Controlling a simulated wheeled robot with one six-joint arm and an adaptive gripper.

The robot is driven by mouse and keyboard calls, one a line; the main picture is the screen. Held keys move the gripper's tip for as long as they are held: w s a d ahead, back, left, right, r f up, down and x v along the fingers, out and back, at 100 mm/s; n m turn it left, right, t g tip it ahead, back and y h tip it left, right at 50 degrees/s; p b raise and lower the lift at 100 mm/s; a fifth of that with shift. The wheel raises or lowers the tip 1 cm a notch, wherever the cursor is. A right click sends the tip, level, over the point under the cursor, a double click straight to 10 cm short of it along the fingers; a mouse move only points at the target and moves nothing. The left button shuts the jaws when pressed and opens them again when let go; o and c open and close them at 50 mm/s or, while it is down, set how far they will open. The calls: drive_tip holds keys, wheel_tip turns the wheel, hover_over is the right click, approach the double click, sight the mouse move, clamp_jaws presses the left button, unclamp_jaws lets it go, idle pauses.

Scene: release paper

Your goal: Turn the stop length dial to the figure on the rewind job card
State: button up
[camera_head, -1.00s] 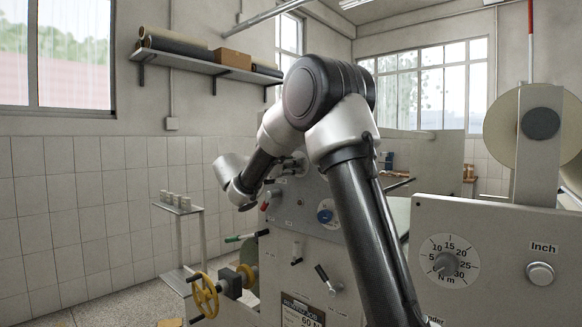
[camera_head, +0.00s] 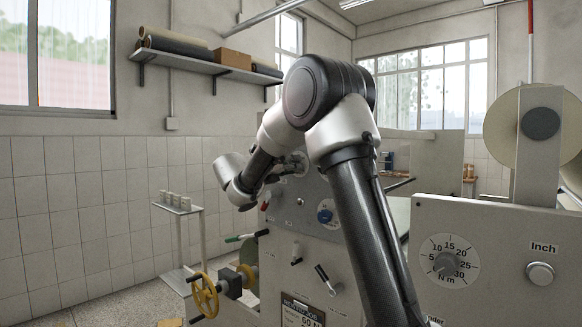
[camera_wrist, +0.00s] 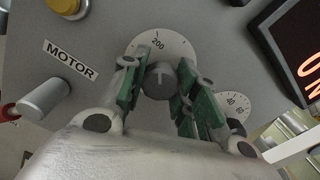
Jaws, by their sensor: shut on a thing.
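In the wrist view a grey round knob (camera_wrist: 159,80) with a pale pointer line sits on a white dial plate (camera_wrist: 176,43) marked 200 near the top. I take it for the stop length dial, but no name shows. My gripper (camera_wrist: 161,88) has its green-padded fingers on either side of this knob and is shut on it.
A second dial (camera_wrist: 234,104) marked 40, 60 lies close to the right finger. A grey lever (camera_wrist: 45,96), a yellow button (camera_wrist: 68,7) and a lit display (camera_wrist: 299,50) surround the knob.

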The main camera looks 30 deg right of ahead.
drive_tip(key=shift+f, duration=0.2)
drive_tip(key=o, duration=1)
drive_tip(key=shift+r, duration=0.1)
drive_tip(key=shift+o, duration=0.2)
drive_tip(key=shift+a, duration=0.15)
drive_tip(key=v, duration=1.1)
drive_tip(key=shift+s+a, duration=0.15)
drive_tip(key=shift+a, duration=0.25)
